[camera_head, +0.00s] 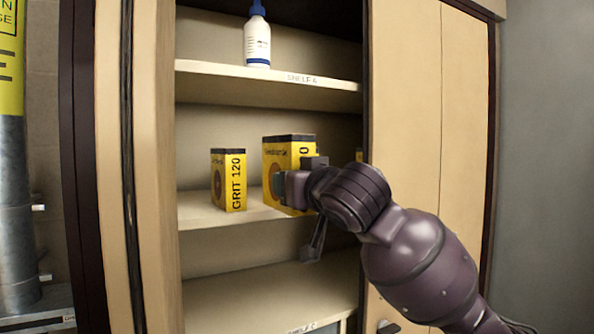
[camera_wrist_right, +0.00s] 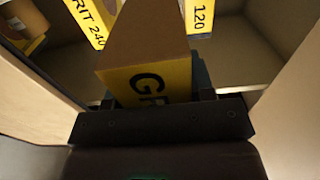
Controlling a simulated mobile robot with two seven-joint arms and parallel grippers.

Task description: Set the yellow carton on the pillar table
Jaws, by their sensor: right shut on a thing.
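A yellow carton (camera_head: 283,150) with a dark top is on the middle shelf of an open cabinet. My right gripper (camera_head: 282,188) reaches in from the right and is shut on it, hiding its lower right part. In the right wrist view the held carton (camera_wrist_right: 150,85) shows a brown face and a yellow side with cut-off lettering, between the fingers of the gripper (camera_wrist_right: 160,105). I cannot tell whether it touches the shelf. A grey surface (camera_head: 40,308) stands around the base of a grey pillar (camera_head: 14,200) at the lower left. My left gripper is not in view.
A yellow GRIT 120 carton (camera_head: 229,180) stands left of the held one. Another yellow carton (camera_head: 359,155) is mostly hidden at the right. The right wrist view shows a GRIT 240 carton (camera_wrist_right: 92,22). A white bottle (camera_head: 257,40) stands on the upper shelf (camera_head: 220,77). Cabinet doors (camera_head: 430,110) flank the opening.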

